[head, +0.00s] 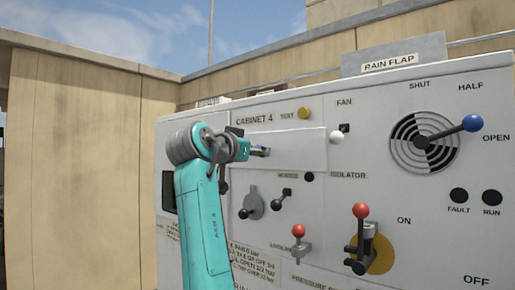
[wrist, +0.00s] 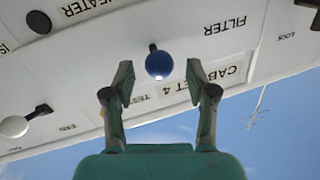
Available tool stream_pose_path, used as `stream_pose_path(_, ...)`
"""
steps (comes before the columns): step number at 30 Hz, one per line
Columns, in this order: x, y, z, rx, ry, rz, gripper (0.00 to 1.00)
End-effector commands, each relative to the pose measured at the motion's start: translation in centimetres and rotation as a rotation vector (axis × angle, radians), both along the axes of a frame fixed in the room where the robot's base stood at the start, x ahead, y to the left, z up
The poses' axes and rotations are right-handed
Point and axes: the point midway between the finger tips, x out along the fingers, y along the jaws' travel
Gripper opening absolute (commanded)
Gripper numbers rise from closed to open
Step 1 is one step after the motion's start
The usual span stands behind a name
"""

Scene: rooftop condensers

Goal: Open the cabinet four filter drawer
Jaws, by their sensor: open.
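The cabinet (head: 440,195) is a pale grey panel marked CABINET 4. A long drawer front (head: 305,148) lies below that label, left of the fan knob. The wrist view is upside down and shows a FILTER label (wrist: 225,25) beside a blue ball knob (wrist: 159,65) on a short dark stem. My gripper (wrist: 159,78) is open, with one finger on each side of the blue knob in this view and a gap on both sides. In the head view my gripper (head: 262,151) is in front of the drawer's left part, and the blue knob is hidden.
A white fan knob (head: 337,137) is at the drawer's right end. Black heater levers (head: 280,199), a red loader lever (head: 299,240) and a red isolator lever (head: 361,225) stick out below. A blue-knobbed rain flap lever (head: 450,130) is at right. A parapet wall (head: 80,170) stands behind.

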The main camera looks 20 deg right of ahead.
Motion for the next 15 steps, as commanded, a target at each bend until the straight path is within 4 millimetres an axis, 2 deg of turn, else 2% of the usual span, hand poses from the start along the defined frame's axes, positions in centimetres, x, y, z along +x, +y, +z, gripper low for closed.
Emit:
stream_pose_path(6, 1.6, -1.4, 0.0, -0.001, 0.001, -0.001, 0.57)
stream_pose_path(15, 1.8, -1.7, 0.0, 0.000, 0.000, 0.001, 0.57)
